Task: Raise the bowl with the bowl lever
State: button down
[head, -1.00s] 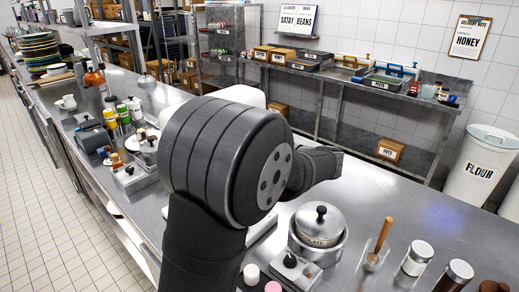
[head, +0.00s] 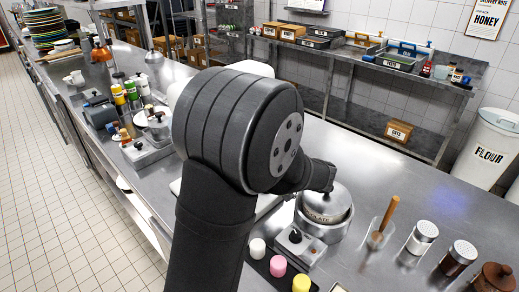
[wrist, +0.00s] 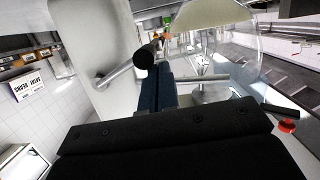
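In the wrist view, which is turned about upside down, the bowl (wrist: 238,58) looks like clear glass, with something pale at it near the top edge. The bowl lever (wrist: 118,72) looks like a metal rod with a black knob, beside the white mixer body (wrist: 92,35). My gripper (wrist: 158,78) has its dark fingers at the knob end of the lever. They look close together, but whether they grip the knob is unclear. In the head view my arm hides the bowl and lever; only white mixer parts (head: 250,68) show behind it.
A lidded pot (head: 325,203) stands right of my arm, near a glass with a wooden-handled tool (head: 383,222) and shakers (head: 421,238). Small coloured pieces (head: 278,266) sit in front. Bottles (head: 118,93) and other gear stand left.

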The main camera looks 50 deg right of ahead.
jog(key=shift+d+f, duration=0.15)
jog(key=shift+f, duration=0.55)
jog(key=s+a+r, duration=0.3)
jog(key=s+r, duration=0.2)
jog(key=s, duration=0.4)
jog(key=shift+s+a, duration=0.35)
dwell(0.4)
jog(key=w+d, duration=0.3)
jog(key=w, duration=0.6)
jog(key=shift+w+d, duration=0.3)
jog(key=shift+w, duration=0.05)
